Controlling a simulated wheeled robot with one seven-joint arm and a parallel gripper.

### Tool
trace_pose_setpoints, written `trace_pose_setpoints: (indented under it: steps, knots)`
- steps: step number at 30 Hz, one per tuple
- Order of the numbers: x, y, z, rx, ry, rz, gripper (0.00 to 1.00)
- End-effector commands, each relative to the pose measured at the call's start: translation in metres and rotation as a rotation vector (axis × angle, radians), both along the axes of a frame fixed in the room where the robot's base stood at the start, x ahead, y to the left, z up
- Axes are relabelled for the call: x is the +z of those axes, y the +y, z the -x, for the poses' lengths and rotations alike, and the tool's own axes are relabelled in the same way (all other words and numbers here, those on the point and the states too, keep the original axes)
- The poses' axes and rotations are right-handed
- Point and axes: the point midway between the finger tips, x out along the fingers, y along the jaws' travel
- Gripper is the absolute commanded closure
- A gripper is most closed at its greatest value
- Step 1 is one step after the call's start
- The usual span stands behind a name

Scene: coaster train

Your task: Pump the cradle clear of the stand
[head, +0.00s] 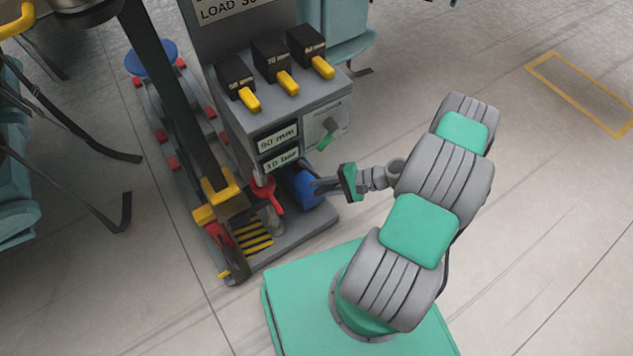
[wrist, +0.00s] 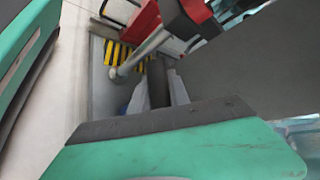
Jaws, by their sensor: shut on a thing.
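My gripper (head: 317,186) is at the front of a grey machine, beside a blue part (head: 306,188) low on it. In the wrist view, my gripper (wrist: 160,88) has its grey fingers on either side of a dark upright bar (wrist: 157,84) and is shut on it. The bar looks like a handle; its lower end is hidden by my gripper. A yellow bracket (head: 216,203) sits on a dark sloping beam (head: 165,100) at the machine's left. I cannot tell for sure which parts are the cradle and the stand, or whether they touch.
Three black blocks with yellow levers (head: 285,78) top the machine. Its front has "90 mm" (head: 277,139) and "10 bar" (head: 281,160) plates. A red part (head: 265,190) and a yellow-black striped patch (head: 252,236) are close by. Floor on the right is open.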

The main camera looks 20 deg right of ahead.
Motion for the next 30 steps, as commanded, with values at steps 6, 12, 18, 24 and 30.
trace_pose_setpoints:
  steps: [6, 12, 18, 24, 30]
  knots:
    - [-0.011, -0.0015, 0.003, -0.004, 0.008, 0.005, 1.0]
    - [-0.0114, -0.0012, 0.0029, -0.003, 0.008, 0.006, 1.0]
    - [-0.0112, -0.0009, 0.0026, -0.003, 0.007, 0.005, 0.74]
    - [-0.0102, -0.0013, 0.0028, -0.004, 0.006, 0.003, 0.58]
    - [-0.0095, -0.0012, 0.0029, -0.003, 0.005, 0.002, 0.57]
